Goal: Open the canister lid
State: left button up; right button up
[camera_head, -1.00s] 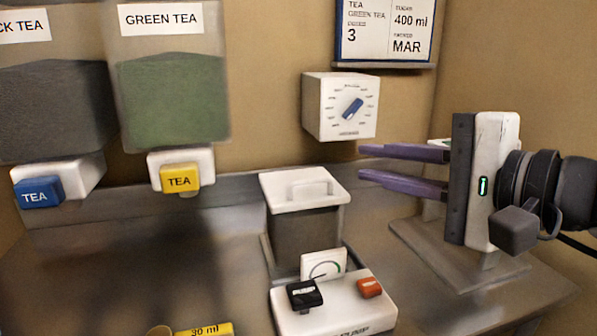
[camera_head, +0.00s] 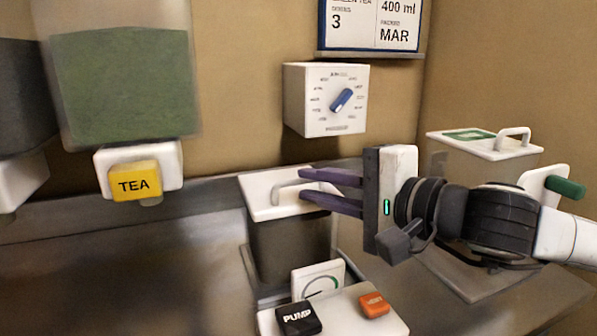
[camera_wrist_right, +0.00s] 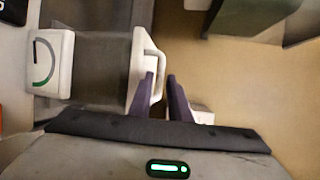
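The canister (camera_head: 285,245) stands upright at the centre of the head view, with its white lid (camera_head: 258,203) seated on top. The lid has a white loop handle (camera_head: 284,188). My right gripper (camera_head: 302,184) comes in from the right, its purple fingers level with the handle. In the right wrist view, the handle (camera_wrist_right: 157,58) reaches between the fingertips (camera_wrist_right: 161,76), close to the left finger. A gap shows beside the right finger, so the gripper looks open. The lid (camera_wrist_right: 137,75) shows edge-on there. My left gripper is out of view.
A base with a black PUMP button (camera_head: 298,319) and an orange button (camera_head: 373,304) sits in front, below a gauge (camera_head: 318,282). A dial box (camera_head: 325,100) hangs above. Another lidded container (camera_head: 452,162) with a green-handled tap (camera_head: 566,187) stands right, behind my arm.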

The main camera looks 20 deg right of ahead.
aim_at(301, 182)
jog(key=shift+x, duration=2)
grip_shut()
jog(key=shift+p, duration=0.3)
